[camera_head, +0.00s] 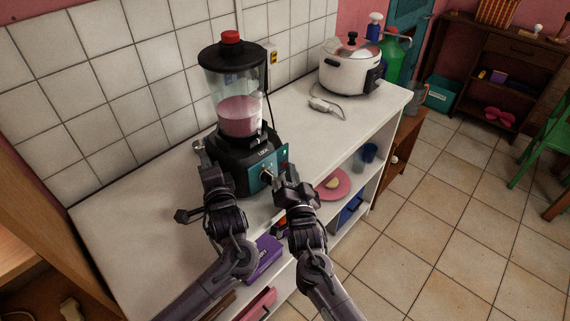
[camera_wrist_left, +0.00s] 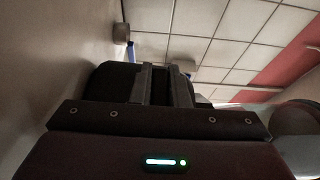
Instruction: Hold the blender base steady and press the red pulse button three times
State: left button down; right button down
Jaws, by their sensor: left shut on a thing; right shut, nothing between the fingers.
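The blender stands upright on the white counter, with a black base (camera_head: 247,154), a clear jar (camera_head: 238,88) holding pink liquid and a red-topped black lid. The base's teal control panel (camera_head: 260,178) faces the front. My left gripper (camera_head: 211,172) is at the left side of the base, shut on its edge; in the left wrist view its fingers (camera_wrist_left: 162,84) meet a dark body. My right gripper (camera_head: 273,176) is shut and empty, its tips right in front of the panel; I cannot tell whether they touch. The red pulse button is not visible, probably hidden behind the right gripper.
A white cooker (camera_head: 350,67) stands at the counter's far end, with a cable plug (camera_head: 323,105) near it. A tiled wall is close behind the blender. Below the counter (camera_head: 125,205), open shelves hold a pink plate (camera_head: 334,184) and a purple box (camera_head: 263,262). The counter's left part is mostly clear.

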pick_arm(q)
jog(key=shift+w+r, duration=0.15)
jog(key=shift+r, duration=0.15)
pick_arm(e)
jog(key=shift+a+r, duration=0.1)
jog(key=shift+r, duration=0.4)
pick_arm(q)
jog(key=shift+w+a+f, duration=0.15)
jog(key=shift+w+a, duration=0.05)
jog(key=shift+a, duration=0.05)
pick_arm(e)
jog(key=shift+w, duration=0.1)
pick_arm(q)
jog(key=shift+a+f, duration=0.1)
jog(key=shift+a, duration=0.05)
pick_arm(e)
jog(key=shift+s+d+f, duration=0.25)
jog(key=shift+s+d, duration=0.1)
jog(key=shift+d, duration=0.1)
pick_arm(q)
jog(key=shift+f, duration=0.15)
pick_arm(e)
jog(key=d, duration=0.1)
jog(key=s+d, duration=0.2)
jog(key=shift+s+f, duration=0.25)
pick_arm(q)
jog(key=shift+f, duration=0.15)
